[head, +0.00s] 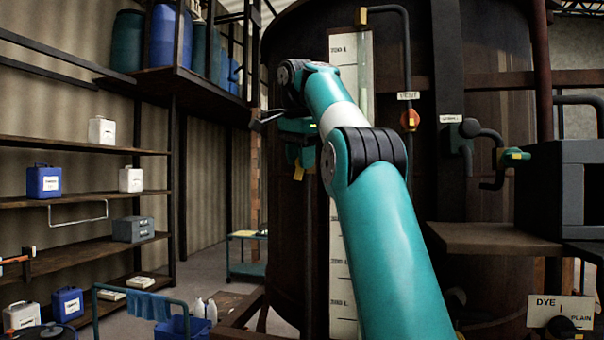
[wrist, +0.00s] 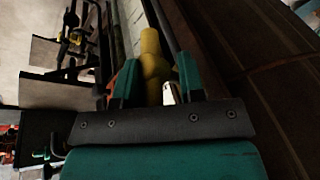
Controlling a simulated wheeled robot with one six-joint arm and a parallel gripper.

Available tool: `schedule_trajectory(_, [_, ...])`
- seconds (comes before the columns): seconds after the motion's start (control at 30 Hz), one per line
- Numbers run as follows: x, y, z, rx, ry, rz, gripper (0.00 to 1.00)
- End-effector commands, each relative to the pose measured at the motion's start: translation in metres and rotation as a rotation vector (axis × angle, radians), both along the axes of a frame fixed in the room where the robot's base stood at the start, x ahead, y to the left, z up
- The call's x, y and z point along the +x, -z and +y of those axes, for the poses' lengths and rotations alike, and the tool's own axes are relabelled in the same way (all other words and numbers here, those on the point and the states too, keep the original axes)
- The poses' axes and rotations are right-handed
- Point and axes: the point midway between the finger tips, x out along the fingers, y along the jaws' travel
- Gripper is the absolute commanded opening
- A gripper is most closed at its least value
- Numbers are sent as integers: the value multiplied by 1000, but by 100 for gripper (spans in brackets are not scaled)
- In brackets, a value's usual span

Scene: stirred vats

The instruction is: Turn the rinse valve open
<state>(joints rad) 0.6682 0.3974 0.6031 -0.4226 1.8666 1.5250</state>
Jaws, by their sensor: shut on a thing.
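My gripper (head: 300,150) is at the left side of the big dark vat, at the end of my raised teal arm. In the wrist view its two teal fingers (wrist: 159,78) are on either side of a yellow handle (wrist: 151,50) and shut on it. A small yellow part (head: 298,171) shows just below the gripper in the head view. I take the yellow handle to be the rinse valve's, but no readable label shows on it. The fingers and my arm hide its mounting and how far it is turned.
The dark vat (head: 480,130) with a white level scale (head: 342,262) stands close behind my arm. To the right are an orange-red knob (head: 410,119), a yellow-tipped pipe handle (head: 515,154) and a DYE/PLAIN panel (head: 560,311). Shelves with containers (head: 80,200) stand at left.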

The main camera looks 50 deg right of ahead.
Motion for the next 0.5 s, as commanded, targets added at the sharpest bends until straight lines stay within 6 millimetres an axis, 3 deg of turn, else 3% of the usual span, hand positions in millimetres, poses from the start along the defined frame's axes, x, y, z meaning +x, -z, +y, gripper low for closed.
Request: schedule_trajectory(0.5, [2,-4,-1,-94,11,227,12])
